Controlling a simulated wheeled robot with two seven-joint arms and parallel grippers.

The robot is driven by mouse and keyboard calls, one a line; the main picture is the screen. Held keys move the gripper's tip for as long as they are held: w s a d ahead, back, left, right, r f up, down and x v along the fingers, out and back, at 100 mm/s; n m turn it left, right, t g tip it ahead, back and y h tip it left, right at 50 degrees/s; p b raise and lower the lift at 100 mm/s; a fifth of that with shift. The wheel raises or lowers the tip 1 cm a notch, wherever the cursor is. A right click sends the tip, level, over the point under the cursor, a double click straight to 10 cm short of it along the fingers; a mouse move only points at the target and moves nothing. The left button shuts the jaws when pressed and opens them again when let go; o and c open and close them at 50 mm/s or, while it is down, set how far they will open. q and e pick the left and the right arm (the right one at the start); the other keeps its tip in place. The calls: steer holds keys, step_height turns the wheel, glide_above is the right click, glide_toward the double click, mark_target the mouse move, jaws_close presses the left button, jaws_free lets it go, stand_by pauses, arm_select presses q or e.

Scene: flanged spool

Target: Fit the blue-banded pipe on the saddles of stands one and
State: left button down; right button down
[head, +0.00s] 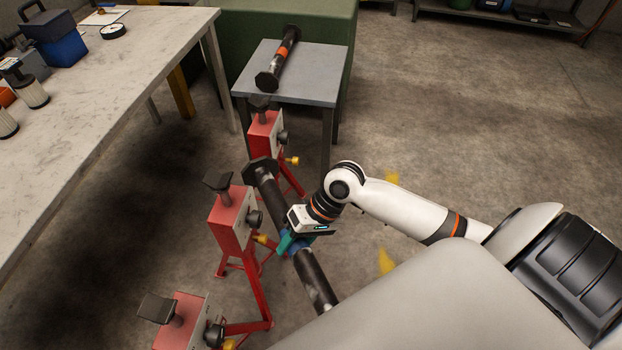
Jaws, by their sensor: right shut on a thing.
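The blue-banded pipe (315,279) is dark with an octagonal flange (261,168) at its far end. My right gripper (291,243) is shut on it around the blue band, near the middle of the visible length. The pipe's near end is hidden behind my own body. Three red stands form a row to its left: a far one (265,133), a middle one (231,217) and a near one (182,318), each with a dark saddle on top. The pipe appears to the right of the middle stand's saddle (217,181), not on it. My left gripper is not in view.
An orange-banded pipe (287,51) lies on a small grey table (315,85) at the back. A long workbench (110,95) with a blue box (62,47) and several other items stands at left. Open floor (480,120) lies to the right.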

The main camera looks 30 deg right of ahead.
steer(key=w+a+r+m+t+h+p, duration=0.1)
steer(key=w+a+r+m+t+p, duration=0.1)
steer(key=w+a+r+m+p, duration=0.45)
steer(key=w+a+r+m+t+h+p, duration=0.1)
steer(key=w+a+r+t+p, duration=0.15)
steer(key=w+a+p, duration=0.7)
step_height(320, 180, down, 5)
steer(key=a+b, duration=0.2)
steer(key=b, duration=0.6)
steer(key=shift+a+f+g, duration=0.2)
steer(key=shift+a+g, duration=0.15)
steer(key=shift+a, duration=0.05)
steer(key=shift+p, duration=0.5)
steer(key=shift+f, duration=0.35)
steer(key=shift+f+b, duration=0.85)
steer(key=shift+f, duration=0.6)
steer(key=shift+f, duration=0.1)
